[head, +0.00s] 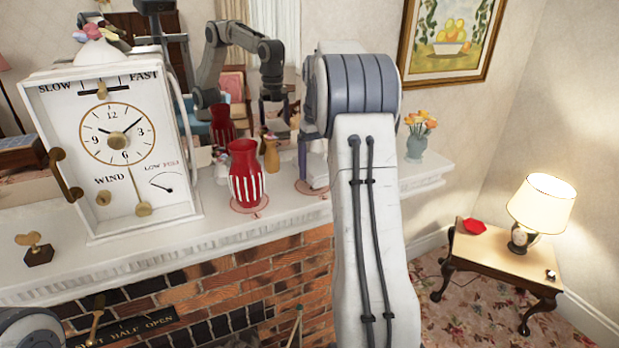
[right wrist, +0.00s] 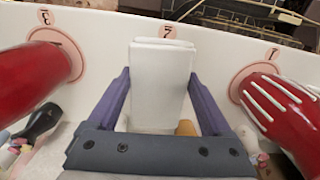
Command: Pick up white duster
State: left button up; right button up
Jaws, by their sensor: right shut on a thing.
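The white duster is an upright white block between the fingers of my right gripper, in the right wrist view (right wrist: 160,85). My right gripper (right wrist: 158,82) has purple fingers, which are shut on the duster's two sides. In the head view a purple finger of the right gripper (head: 302,160) and part of the white duster (head: 317,172) show just left of my right arm, over the mantel. The arm hides the rest. The duster is at the pink circle marked 2 (right wrist: 168,31); whether it touches the shelf I cannot tell. My left gripper is not in view.
A red striped vase (head: 245,175) stands on a pink circle left of the duster; red vases flank the gripper closely in the wrist view. A large white clock (head: 120,145) stands left on the mantel (head: 215,232). A flower vase (head: 416,145) stands right. A mirror is behind.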

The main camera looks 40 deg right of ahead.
jog(key=s+d+r+b, duration=0.3)
jog(key=s+d+r, duration=0.2)
jog(key=s+r, duration=0.3)
jog(key=shift+s+d, duration=0.3)
jog(key=shift+s, duration=0.85)
